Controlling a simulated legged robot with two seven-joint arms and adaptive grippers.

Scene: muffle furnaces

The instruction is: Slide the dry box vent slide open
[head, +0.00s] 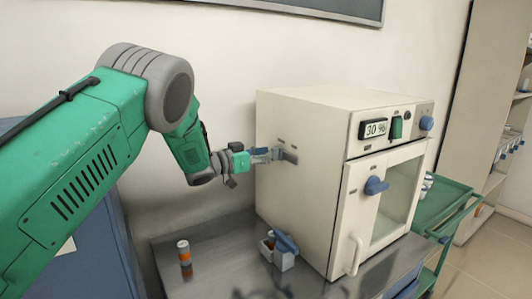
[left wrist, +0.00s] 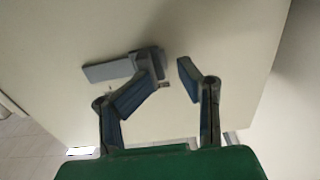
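The dry box (head: 306,190) is a cream cabinet standing on a grey bench. Its vent slide (head: 291,157) is a small grey strip on the left side wall; in the left wrist view the slide (left wrist: 108,71) shows as a grey plate with a darker raised block at its right end. My left gripper (head: 270,154) reaches the side wall right at the slide. In the left wrist view the left gripper (left wrist: 172,75) has its fingers apart, with a gap between the tips. The left finger overlaps the block; contact cannot be told. My right gripper is not in view.
The box front has a humidity display (head: 375,129), a blue knob (head: 376,186) and a glass door. An orange-banded bottle (head: 184,252) and a small holder with a blue item (head: 284,252) stand on the bench (head: 222,247). A green cart (head: 440,210) is at right.

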